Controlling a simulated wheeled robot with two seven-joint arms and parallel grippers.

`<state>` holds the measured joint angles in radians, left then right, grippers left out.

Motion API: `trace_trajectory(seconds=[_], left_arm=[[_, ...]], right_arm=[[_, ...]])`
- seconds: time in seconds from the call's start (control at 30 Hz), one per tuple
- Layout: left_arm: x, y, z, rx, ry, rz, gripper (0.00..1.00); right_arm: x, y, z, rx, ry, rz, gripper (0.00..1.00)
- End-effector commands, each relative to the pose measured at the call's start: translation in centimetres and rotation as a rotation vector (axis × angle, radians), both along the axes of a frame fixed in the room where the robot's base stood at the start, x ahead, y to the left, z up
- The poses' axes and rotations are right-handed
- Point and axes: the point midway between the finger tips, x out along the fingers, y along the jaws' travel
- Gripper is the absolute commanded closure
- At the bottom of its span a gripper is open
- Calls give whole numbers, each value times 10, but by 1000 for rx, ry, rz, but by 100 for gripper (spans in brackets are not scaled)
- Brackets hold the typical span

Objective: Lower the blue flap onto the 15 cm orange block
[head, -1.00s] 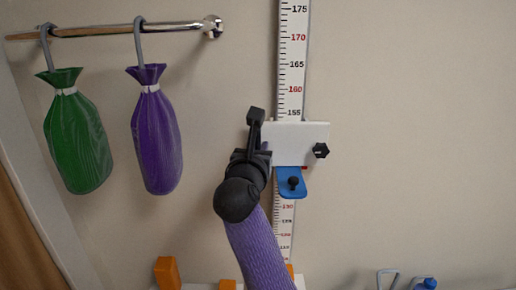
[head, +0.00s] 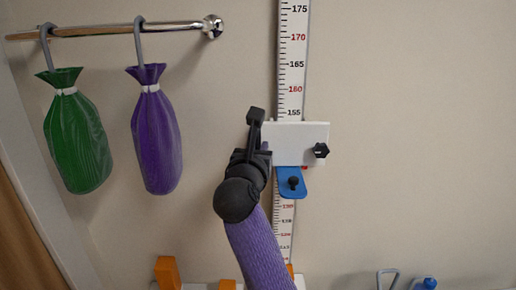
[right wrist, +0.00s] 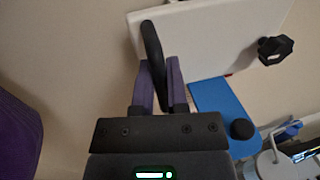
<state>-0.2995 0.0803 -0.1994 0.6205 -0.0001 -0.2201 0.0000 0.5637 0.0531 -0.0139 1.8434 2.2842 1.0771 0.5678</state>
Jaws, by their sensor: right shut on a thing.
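The blue flap (head: 291,182) hangs under a white slider plate (head: 302,143) on a wall ruler and carries a small black knob. My right gripper (head: 258,156) is at the plate's left edge. In the right wrist view its purple fingers (right wrist: 160,82) are shut on a black handle (right wrist: 152,48) beside the plate. The blue flap (right wrist: 222,108) is right of the fingers there, not touched by them. Orange blocks (head: 168,272) show at the bottom edge, cut off; I cannot tell which is 15 cm. My left gripper is out of view.
A green bag (head: 77,140) and a purple bag (head: 156,140) hang from a rail (head: 110,30) at the upper left. The ruler (head: 291,60) runs up the wall. A blue-capped item (head: 427,284) stands at the bottom right. The wall right of the plate is clear.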

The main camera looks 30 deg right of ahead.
Motion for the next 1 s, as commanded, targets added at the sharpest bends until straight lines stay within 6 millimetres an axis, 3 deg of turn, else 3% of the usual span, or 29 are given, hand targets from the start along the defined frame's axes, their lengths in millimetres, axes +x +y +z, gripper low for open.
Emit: trace_trajectory(seconds=[0.3,0.47,0.67,1.0], left_arm=[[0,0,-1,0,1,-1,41],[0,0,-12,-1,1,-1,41],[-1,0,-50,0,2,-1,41],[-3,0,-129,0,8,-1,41]], right_arm=[[0,0,-1,-1,-1,0,100],[0,0,-16,1,1,1,100],[0,0,-68,3,4,1,100],[0,0,-178,3,6,1,100]])
